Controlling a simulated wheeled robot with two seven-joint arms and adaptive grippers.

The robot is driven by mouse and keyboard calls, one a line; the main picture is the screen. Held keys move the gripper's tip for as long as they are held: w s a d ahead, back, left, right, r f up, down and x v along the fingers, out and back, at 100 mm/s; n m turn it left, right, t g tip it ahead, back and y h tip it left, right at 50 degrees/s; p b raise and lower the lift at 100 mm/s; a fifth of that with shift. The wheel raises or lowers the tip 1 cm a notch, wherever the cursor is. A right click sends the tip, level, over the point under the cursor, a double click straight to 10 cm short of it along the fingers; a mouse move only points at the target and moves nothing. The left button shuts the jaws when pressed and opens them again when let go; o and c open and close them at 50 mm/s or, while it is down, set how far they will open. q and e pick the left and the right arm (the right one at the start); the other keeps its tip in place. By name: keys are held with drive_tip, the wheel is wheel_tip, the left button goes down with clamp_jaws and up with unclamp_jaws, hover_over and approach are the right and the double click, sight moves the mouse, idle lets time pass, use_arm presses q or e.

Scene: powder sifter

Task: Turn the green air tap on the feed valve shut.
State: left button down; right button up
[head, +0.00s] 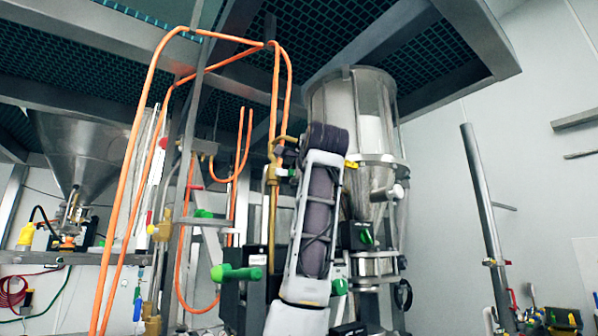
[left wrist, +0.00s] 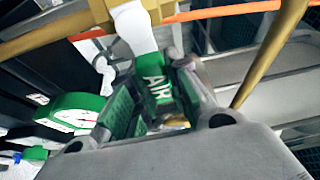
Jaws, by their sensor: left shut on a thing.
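The green air tap (left wrist: 154,88), marked AIR in white, shows in the left wrist view between the two fingers of my left gripper (left wrist: 155,105). The fingers have green pads and are shut on the tap's handle. In the head view my left gripper (head: 284,160) is beside the brass pipe at the middle, left of the steel hopper. There the tap is mostly hidden by the gripper, and its exact angle to the pipe is hard to tell. My right gripper is not in view.
Orange hoses (head: 133,150) loop down at the left of my arm. A steel hopper (head: 340,105) stands just to its right. A green handle (head: 235,272) sticks out below. A green-rimmed gauge (left wrist: 78,110) is close left of the fingers; a brass pipe (left wrist: 50,47) crosses above.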

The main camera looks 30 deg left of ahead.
use_arm(q)
drive_tip(key=shift+f+m, duration=0.2)
drive_tip(key=shift+m, duration=0.2)
drive_tip(key=c, duration=1.3)
unclamp_jaws()
drive_tip(key=shift+w, duration=0.1)
drive_tip(key=shift+d, duration=0.1)
drive_tip(key=v, duration=1.2)
